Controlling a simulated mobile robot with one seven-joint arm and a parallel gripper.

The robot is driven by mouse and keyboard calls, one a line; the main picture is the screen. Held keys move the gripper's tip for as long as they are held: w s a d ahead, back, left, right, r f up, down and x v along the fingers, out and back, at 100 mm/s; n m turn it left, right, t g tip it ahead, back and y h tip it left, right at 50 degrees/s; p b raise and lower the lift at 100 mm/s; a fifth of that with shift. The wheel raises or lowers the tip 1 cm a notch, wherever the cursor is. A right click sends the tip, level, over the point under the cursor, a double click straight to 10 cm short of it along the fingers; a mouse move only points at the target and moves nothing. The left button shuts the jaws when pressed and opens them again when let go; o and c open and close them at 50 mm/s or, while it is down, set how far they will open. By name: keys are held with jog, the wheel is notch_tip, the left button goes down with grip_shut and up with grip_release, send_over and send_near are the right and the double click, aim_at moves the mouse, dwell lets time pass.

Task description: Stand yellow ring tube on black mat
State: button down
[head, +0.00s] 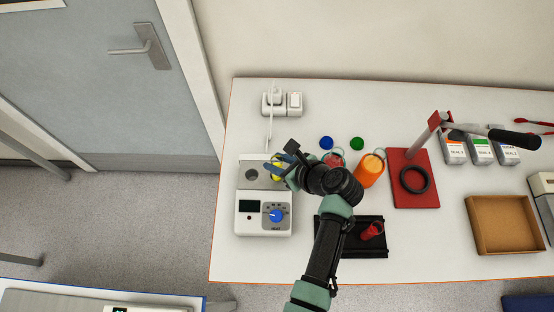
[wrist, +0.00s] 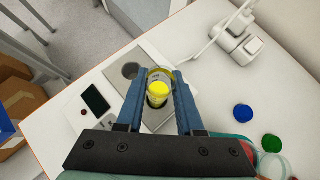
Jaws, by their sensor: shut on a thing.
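My gripper (head: 278,167) is over the back of a white heating device (head: 263,220), at the left end of the table. Its two blue fingers (wrist: 158,77) are shut on the yellow ring tube (wrist: 158,91), which shows yellow between them in the wrist view. A bit of yellow (head: 277,173) shows in the head view. The tube is at one dark well of the device; I cannot tell how deep it sits in it. The black mat (head: 372,249) lies at the table's front, partly hidden by my arm. A red-ringed tube (head: 371,231) is on it.
An empty well (wrist: 130,70) is left of the tube. Blue (head: 326,143) and green (head: 357,143) caps, a glass with red (head: 334,160) and an orange juice container (head: 371,170) stand behind the mat. A red stand (head: 414,194) and brown tray (head: 503,225) are further right.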

aim_at(277, 160)
jog(key=shift+r+p, duration=1.7)
jog(key=shift+r, duration=0.1)
jog(key=shift+f, duration=0.15)
